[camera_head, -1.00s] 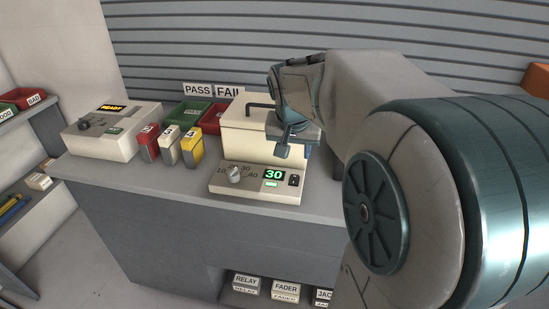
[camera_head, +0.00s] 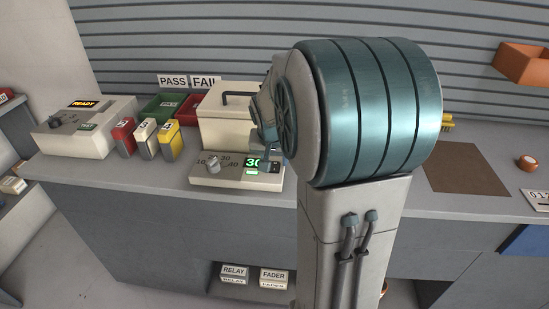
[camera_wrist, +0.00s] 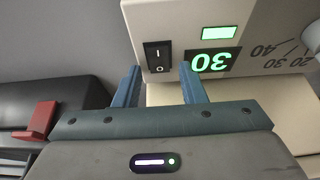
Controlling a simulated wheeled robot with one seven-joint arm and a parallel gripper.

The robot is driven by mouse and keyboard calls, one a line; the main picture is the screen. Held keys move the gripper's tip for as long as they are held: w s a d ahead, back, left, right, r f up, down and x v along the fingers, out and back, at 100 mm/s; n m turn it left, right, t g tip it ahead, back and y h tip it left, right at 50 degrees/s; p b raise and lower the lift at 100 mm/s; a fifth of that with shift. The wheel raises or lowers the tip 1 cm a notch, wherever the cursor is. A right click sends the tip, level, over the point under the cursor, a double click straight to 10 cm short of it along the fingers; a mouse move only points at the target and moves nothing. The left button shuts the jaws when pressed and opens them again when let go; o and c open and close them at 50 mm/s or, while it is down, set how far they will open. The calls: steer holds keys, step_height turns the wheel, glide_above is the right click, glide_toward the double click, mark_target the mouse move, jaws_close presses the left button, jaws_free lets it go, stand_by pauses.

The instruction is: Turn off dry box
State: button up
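The dry box (camera_head: 222,128) is a cream box with a dark handle on the bench. Its control panel (camera_head: 215,181) has a knob (camera_head: 213,163) and a lit green display (camera_head: 252,163) reading 30. A black rocker switch (camera_wrist: 158,56) marked I and O sits beside the display, upside down in the wrist view. A green light (camera_wrist: 216,33) glows near it. My gripper (camera_wrist: 163,83) is open and empty, its blue fingers on either side of the switch's line, just short of it in the picture. Contact cannot be told. In the head view my arm hides part of the box.
A READY unit (camera_head: 85,132) stands at left, with red, white and yellow blocks (camera_head: 146,138) beside it. Green and red bins (camera_head: 166,106) are behind. A brown mat (camera_head: 466,168) lies at right. RELAY and FADER boxes (camera_head: 254,277) sit on the shelf below.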

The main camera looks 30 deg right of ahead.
mark_target(275, 168)
jaws_close()
steer(key=p, duration=0.2)
steer(key=g+p, duration=0.1)
steer(key=shift+w+d+r+y+p, duration=0.15)
steer(key=shift+r+y+p, duration=0.15)
steer(key=shift+y+p, duration=0.1)
steer(key=shift+w+f+g+y+p, duration=0.15)
steer(key=shift+g+y+p, duration=0.15)
steer(key=shift+g+p, duration=0.4)
steer(key=shift+d+f, duration=0.1)
steer(key=shift+f, duration=0.1)
steer(key=shift+o, duration=1.2)
jaws_free()
step_height(275, 168, up, 14)
steer(key=s+a, duration=0.1)
steer(key=shift+s+f, duration=0.15)
steer(key=shift+s, duration=0.1)
